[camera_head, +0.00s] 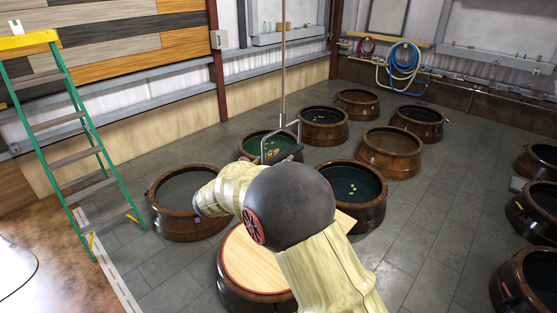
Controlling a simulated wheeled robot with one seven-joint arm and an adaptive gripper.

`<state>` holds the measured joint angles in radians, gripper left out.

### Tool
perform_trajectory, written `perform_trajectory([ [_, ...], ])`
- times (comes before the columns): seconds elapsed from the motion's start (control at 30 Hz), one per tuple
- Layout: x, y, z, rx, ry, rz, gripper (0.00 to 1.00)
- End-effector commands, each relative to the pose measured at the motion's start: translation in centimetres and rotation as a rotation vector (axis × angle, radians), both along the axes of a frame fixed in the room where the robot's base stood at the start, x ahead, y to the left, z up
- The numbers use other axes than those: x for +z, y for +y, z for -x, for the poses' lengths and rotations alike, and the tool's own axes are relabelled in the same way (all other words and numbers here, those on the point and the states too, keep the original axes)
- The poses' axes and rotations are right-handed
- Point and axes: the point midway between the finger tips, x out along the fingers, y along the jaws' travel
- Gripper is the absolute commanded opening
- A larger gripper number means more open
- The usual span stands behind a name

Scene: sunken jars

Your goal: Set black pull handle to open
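I cannot make out a black pull handle for certain. A small dark bar-like piece (288,154) shows beside a bent silver tube (272,140), over a jar with a green inside (256,143). I cannot tell if this piece is the handle or how it is set. My arm, in pale yellow cover with a dark round elbow, fills the lower middle and hides part of the scene. Its forearm points away to the left. My gripper is not visible.
Several brown jars stand sunk in the grey tiled floor, one with a wooden lid (256,262) close in front. A green ladder (75,140) stands at left. A thin upright pole (283,65) rises behind the green jar. Hoses (403,60) hang on the back wall.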

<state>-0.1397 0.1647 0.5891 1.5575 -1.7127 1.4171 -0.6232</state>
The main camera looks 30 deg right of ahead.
Motion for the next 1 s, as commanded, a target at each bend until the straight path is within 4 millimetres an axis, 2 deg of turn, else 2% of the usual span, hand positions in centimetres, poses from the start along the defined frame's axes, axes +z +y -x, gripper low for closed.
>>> perform_trajectory([
  [0.6, 0.04, 0.01, 0.0, 0.0, 0.0, 0.0, 0.0],
  [1.0, 0.08, 0.01, -0.01, 0.0, -0.001, 0.001, 0.0],
])
